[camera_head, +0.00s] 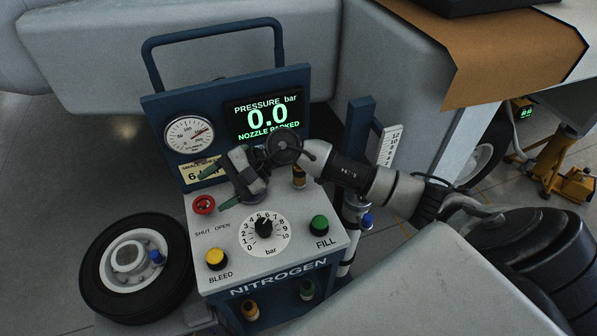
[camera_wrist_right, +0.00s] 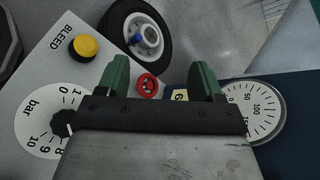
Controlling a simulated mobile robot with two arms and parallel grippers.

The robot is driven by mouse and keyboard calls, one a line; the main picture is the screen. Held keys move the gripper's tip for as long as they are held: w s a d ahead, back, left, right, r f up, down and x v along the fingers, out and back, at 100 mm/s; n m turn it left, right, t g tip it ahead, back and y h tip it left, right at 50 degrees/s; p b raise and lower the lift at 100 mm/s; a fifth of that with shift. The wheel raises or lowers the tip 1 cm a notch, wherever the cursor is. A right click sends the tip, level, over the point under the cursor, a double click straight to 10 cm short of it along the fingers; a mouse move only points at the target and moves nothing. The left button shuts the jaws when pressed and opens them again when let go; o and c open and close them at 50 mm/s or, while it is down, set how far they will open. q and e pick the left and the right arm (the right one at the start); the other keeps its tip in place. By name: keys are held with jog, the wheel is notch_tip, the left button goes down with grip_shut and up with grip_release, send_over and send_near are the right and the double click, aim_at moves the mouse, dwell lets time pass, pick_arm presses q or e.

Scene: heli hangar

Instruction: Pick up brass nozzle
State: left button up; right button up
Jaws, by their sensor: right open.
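A small brass-coloured part, apparently the brass nozzle (camera_head: 299,180), stands at the back right of the nitrogen cart's top panel (camera_head: 215,231). It is partly hidden by my right arm, and I cannot make it out in the wrist view. My right gripper (camera_head: 217,187) is over the back left of the panel, left of the brass part and apart from it. Its green fingers are spread with nothing between them; they also show in the right wrist view (camera_wrist_right: 160,80). The display (camera_head: 264,117) reads "0.0" and "NOZZLE PARKED". My left gripper is not in view.
The panel carries a red valve (camera_head: 203,204), yellow BLEED button (camera_head: 216,259), green FILL button (camera_head: 319,225) and pressure dial (camera_head: 264,228). A gauge (camera_head: 189,136) stands behind. A wheel (camera_head: 91,280) lies at left. A blue post (camera_head: 358,140) stands at right.

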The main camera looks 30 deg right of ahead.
jog(key=w+d+f+n+g+h, duration=0.25)
jog(key=d+n+h, duration=0.3)
jog(key=d, duration=0.45)
jog(key=n+h, duration=0.2)
jog(key=h, duration=0.5)
send_over(299, 173)
jog(key=w, duration=0.1)
jog(key=shift+d+r+g, duration=0.25)
jog(key=shift+d+r, duration=0.05)
jog(key=shift+r, duration=0.1)
notch_tip(299, 173, down, 5)
jog(key=shift+r, duration=0.2)
jog(key=f, duration=0.1)
jog(key=f+p, duration=0.1)
jog(key=f, duration=0.2)
jog(key=shift+w+d+f+p, duration=0.25)
jog(key=shift+f+p, duration=0.1)
jog(key=shift+f, duration=0.6)
jog(key=c, duration=1.1)
